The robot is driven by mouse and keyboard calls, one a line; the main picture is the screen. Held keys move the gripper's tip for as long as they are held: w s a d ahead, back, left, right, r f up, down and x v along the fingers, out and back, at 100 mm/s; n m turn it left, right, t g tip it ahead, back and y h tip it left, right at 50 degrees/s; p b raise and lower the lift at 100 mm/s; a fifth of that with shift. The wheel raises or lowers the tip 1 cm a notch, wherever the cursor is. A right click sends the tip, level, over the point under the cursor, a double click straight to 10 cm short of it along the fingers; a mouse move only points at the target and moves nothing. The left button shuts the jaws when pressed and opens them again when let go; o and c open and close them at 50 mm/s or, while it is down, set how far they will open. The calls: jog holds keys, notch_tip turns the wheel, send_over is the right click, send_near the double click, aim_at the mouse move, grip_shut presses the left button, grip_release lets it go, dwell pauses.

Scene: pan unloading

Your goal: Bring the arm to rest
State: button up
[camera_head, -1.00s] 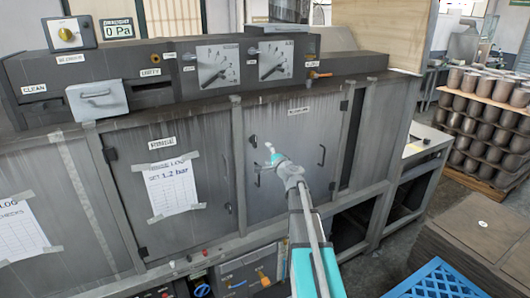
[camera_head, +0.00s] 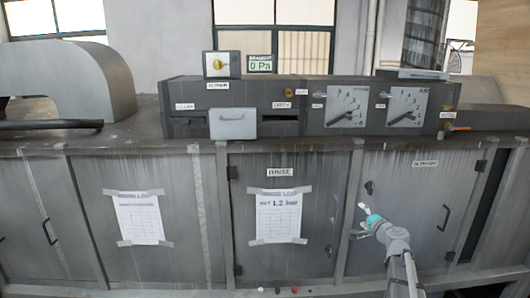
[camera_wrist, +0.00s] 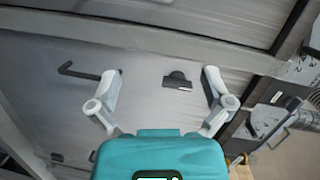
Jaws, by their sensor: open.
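My gripper (camera_head: 367,204) is raised in front of a grey cabinet door at the right of the head view. In the wrist view my gripper (camera_wrist: 162,90) shows its two grey fingers spread wide on the teal body, with nothing between them. A dark handle (camera_wrist: 80,72) and a small dark fitting (camera_wrist: 177,81) on a grey panel lie beyond the fingers. I cannot tell the exact gap between the fingertips and the panel.
A long grey cabinet row spans the head view, with taped paper sheets (camera_head: 278,216) on its doors. A control panel with dials (camera_head: 347,106) stands on top. A yellow-knob box (camera_head: 221,64) and a draught display (camera_head: 260,64) sit above. A curved grey duct (camera_head: 70,80) is at left.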

jog(key=s+a+f+n+g+y+b, duration=0.15)
jog(key=s+a+f+n+g, duration=0.25)
jog(key=s+a+f, duration=0.4)
jog(key=s+a+f+n+g+y+b, duration=0.1)
jog(key=s+a+f+n+g+b, duration=0.15)
jog(key=a+f+n+g, duration=0.45)
jog(key=s+a+f+n+g+h+b, duration=0.1)
jog(key=s+a+f+g+h, duration=0.1)
jog(key=s, duration=0.7)
jog(key=s+a+f+n+g+h+b, duration=0.1)
jog(key=s+a+f+g+h, duration=0.1)
jog(key=s+f, duration=0.4)
jog(key=s+g+h, duration=0.1)
jog(key=s+h, duration=0.1)
jog(key=s, duration=0.1)
jog(key=shift+s+a, duration=0.15)
jog(key=shift+s, duration=0.05)
